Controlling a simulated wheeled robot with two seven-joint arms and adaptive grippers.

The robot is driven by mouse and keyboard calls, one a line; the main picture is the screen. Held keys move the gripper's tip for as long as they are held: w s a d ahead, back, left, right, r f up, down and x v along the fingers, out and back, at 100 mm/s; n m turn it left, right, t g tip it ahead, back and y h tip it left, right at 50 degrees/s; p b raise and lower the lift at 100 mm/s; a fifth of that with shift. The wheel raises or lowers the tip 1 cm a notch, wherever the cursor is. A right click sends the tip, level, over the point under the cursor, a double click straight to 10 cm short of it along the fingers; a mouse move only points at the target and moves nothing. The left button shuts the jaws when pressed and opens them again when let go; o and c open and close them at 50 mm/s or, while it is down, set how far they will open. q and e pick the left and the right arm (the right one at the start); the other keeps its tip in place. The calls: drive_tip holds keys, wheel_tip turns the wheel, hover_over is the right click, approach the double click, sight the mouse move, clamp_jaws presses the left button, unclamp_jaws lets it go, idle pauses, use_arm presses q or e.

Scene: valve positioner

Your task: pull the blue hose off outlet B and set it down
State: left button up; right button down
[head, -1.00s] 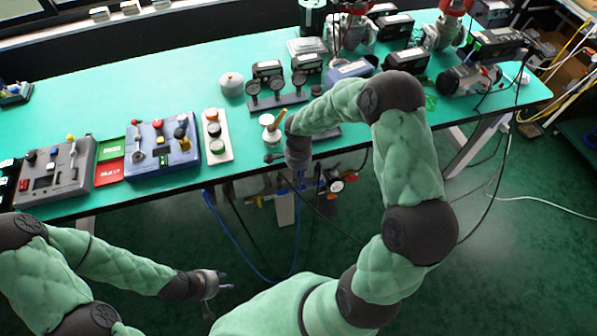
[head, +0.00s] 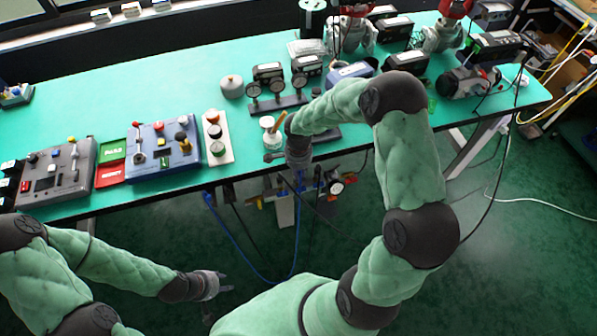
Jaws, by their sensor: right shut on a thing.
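The blue hose (head: 236,247) hangs in a loop below the table's front edge. Its left end runs up under the table edge, and its right end rises to just below my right gripper (head: 299,178). That gripper points down in front of the table edge and is shut on the blue hose; its fingertips are small and partly hidden by the wrist. Outlet B cannot be singled out among the small fittings (head: 335,187) under the edge there. My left gripper (head: 219,300) is open and empty, low at the left, apart from the hose.
The green table (head: 150,75) carries a grey control box (head: 55,175), a blue control box (head: 162,148), a white button panel (head: 216,137), gauges (head: 276,95) and valve units at the back right. A dark cable hangs beside the hose. The floor in front is clear.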

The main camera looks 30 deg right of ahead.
drive_tip(key=shift+r, duration=0.4)
idle(0.5)
drive_tip(key=shift+r+p, duration=1.15)
drive_tip(key=shift+r, duration=0.8)
drive_tip(key=shift+a, duration=0.1)
